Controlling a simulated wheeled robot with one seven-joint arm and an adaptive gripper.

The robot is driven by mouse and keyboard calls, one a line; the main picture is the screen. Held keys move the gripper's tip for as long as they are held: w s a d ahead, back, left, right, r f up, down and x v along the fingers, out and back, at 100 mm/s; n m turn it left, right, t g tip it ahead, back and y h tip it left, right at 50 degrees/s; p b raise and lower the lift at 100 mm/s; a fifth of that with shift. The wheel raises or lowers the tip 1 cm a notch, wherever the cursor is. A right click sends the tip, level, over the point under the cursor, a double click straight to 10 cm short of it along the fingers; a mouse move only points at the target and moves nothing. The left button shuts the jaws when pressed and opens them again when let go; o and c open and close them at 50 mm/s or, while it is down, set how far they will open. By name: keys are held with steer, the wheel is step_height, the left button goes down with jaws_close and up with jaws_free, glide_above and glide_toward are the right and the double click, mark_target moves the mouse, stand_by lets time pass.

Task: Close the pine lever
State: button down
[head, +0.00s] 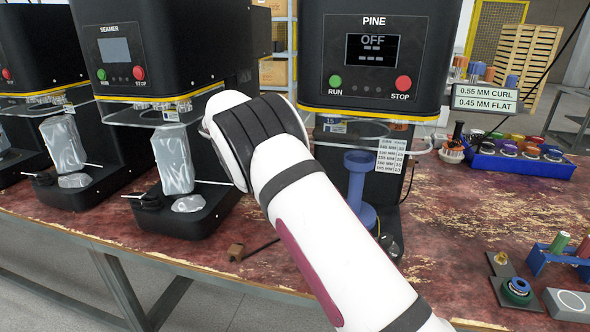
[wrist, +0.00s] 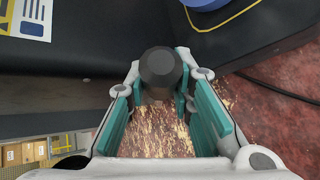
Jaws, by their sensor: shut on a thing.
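The pine machine (head: 365,60) stands in the middle of the head view, with PINE on its front and a screen reading OFF. A blue spool-shaped piece (head: 358,185) stands under its head. My arm covers the left of this machine, and my gripper is hidden behind it in the head view. In the wrist view my gripper (wrist: 162,88) is shut on a black rounded knob (wrist: 160,65), which sits between the teal finger pads near their tips. I take the knob for the pine lever's end; the rest of the lever is hidden.
Another seamer (head: 115,45) stands to the left, with a pouch-like piece (head: 173,160) beneath it. A blue tray (head: 520,165) of coloured rollers and a sign (head: 485,98) are on the right. The worn red bench (head: 450,230) is clear just right of the pine machine.

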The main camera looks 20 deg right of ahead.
steer(key=shift+w+r, duration=0.1)
steer(key=c, duration=1.4)
jaws_free()
steer(key=shift+o, duration=0.2)
steer(key=shift+o, duration=1.3)
step_height(320, 180, up, 10)
steer(key=shift+d+r, duration=0.1)
steer(key=shift+c, duration=1.3)
